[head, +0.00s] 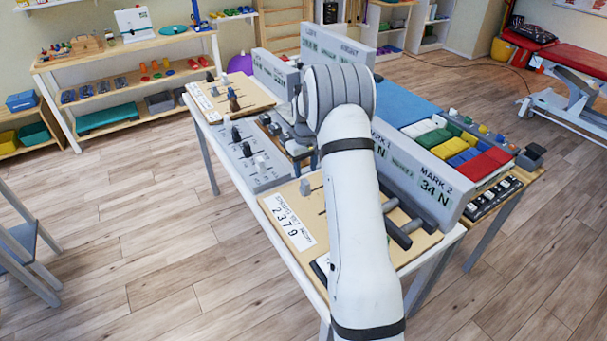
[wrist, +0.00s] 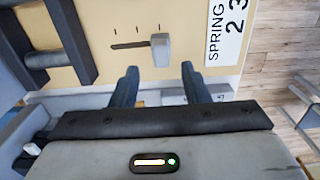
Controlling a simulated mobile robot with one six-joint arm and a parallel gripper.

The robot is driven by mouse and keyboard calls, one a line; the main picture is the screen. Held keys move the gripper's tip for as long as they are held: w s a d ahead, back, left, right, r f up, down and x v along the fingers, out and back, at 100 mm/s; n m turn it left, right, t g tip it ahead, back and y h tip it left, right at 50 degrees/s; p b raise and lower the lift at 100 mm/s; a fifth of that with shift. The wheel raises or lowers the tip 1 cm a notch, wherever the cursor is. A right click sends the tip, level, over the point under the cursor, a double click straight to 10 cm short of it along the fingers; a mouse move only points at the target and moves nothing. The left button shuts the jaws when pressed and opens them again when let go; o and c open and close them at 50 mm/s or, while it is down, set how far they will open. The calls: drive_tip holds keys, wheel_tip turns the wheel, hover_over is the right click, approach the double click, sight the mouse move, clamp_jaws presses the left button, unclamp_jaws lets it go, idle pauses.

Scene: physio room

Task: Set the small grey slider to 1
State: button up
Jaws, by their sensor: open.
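A small grey slider knob (wrist: 160,50) stands at the right end of a dark slot in a beige board in the wrist view, beside the last of three tick marks. No numbers are readable at the ticks. In the head view a grey knob (head: 304,187) stands on the beige board (head: 283,205) with the white "2379" label. My gripper (wrist: 160,86) is open and empty. Its two dark fingers point toward the knob, which lies beyond the tips and between their lines, apart from them. In the head view my arm hides much of the gripper.
A grey panel (head: 240,150) with several dark and light slider knobs lies beside the beige board. Dark bars (wrist: 45,60) are at the left of the wrist view. An upright grey sign (head: 432,192) reads "MARK 2 34 N". Coloured blocks (head: 466,158) lie behind it.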

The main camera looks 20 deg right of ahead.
sight(305, 181)
drive_tip(key=shift+f+p, duration=0.45)
drive_tip(key=shift+f, duration=2.15)
clamp_jaws()
